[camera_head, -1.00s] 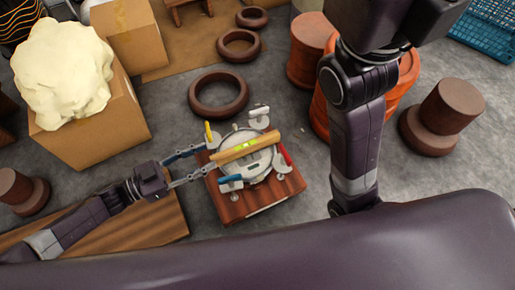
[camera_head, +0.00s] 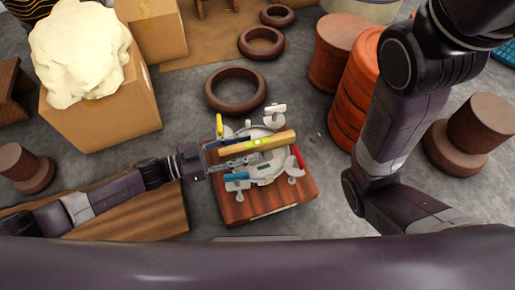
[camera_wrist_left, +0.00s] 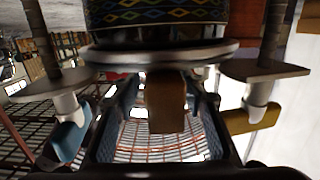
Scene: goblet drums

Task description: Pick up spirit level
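The spirit level (camera_head: 257,143) is a wooden bar with a yellow-green vial, lying across the top of a round drum head (camera_head: 265,172) on a wooden stand. My left gripper (camera_head: 233,155) reaches in from the left at the level's left end. In the left wrist view the end of a wooden bar, likely the level (camera_wrist_left: 166,102), shows between my two blue-lined fingers, with gaps on both sides; the fingers are open. Whether a finger touches it cannot be told. My right arm shows at the right, but its gripper is out of view.
A yellow handle (camera_head: 219,125), a blue handle (camera_head: 237,176) and a red handle (camera_head: 299,157) surround the drum head. Dark rings (camera_head: 235,90) lie behind it. A box with a cream lump (camera_head: 105,120) stands left, orange drums (camera_head: 355,95) right.

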